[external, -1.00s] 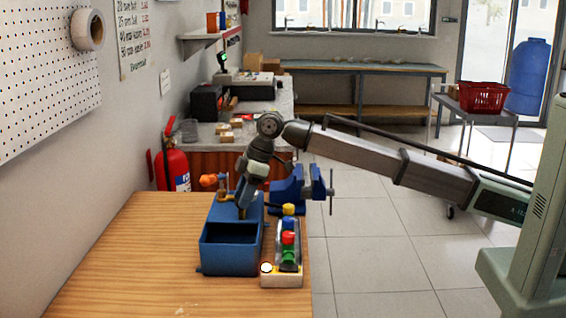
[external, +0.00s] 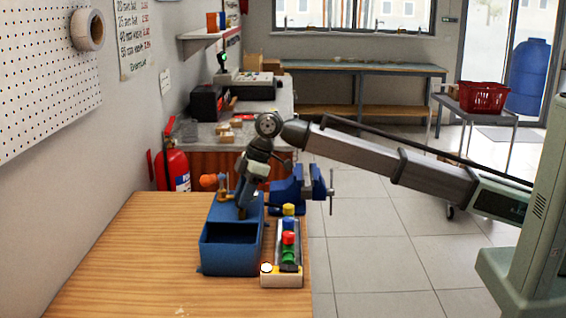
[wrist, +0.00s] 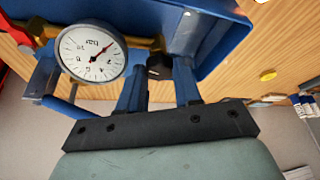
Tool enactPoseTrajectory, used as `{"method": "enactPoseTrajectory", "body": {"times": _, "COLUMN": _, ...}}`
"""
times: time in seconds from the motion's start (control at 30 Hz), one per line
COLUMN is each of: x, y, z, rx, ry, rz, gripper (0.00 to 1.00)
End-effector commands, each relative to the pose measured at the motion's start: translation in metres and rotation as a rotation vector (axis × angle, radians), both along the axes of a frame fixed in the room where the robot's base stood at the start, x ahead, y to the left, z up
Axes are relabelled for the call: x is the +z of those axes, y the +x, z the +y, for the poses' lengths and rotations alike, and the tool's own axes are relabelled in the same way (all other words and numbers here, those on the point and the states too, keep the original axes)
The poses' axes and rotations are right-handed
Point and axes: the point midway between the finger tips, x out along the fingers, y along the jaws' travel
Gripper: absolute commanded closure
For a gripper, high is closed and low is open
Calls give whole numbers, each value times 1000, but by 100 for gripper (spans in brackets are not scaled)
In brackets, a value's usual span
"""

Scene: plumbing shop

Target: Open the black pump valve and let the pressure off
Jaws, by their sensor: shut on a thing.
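The blue test pump (external: 230,252) with its open tank stands on the wooden bench; its blue body also shows in the wrist view (wrist: 222,32). The black pump valve (wrist: 160,66) is a small dark knob by the brass fitting (wrist: 142,42). My gripper (wrist: 160,80) has its two blue fingers on either side of the knob, shut on it. The fingers partly hide the knob. A white round gauge (wrist: 93,52) sits left of it, its red needle pointing up and right, off the dial's lower numbers. In the external view my gripper (external: 243,202) reaches down to the pump's far end.
The bench's left side is clear.

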Motion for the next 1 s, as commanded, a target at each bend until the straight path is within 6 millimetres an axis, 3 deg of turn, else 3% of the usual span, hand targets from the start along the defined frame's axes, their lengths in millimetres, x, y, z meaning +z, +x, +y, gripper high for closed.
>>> {"method": "enactPoseTrajectory", "body": {"times": 0.3, "x": 0, "y": 1, "z": 1, "rx": 175, "ry": -1, "rz": 1, "gripper": 97}}
{"method": "enactPoseTrajectory", "body": {"times": 0.63, "x": 0, "y": 1, "z": 0, "rx": 184, "ry": 0, "rz": 0, "gripper": 97}}
{"method": "enactPoseTrajectory", "body": {"times": 0.67, "x": 0, "y": 1, "z": 0, "rx": 183, "ry": 0, "rz": 1, "gripper": 64}}
{"method": "enactPoseTrajectory", "body": {"times": 0.7, "x": 0, "y": 1, "z": 0, "rx": 183, "ry": 0, "rz": 1, "gripper": 60}}
{"method": "enactPoseTrajectory", "body": {"times": 1.0, "x": 1, "y": 1, "z": 0, "rx": 183, "ry": 0, "rz": 0, "gripper": 57}}
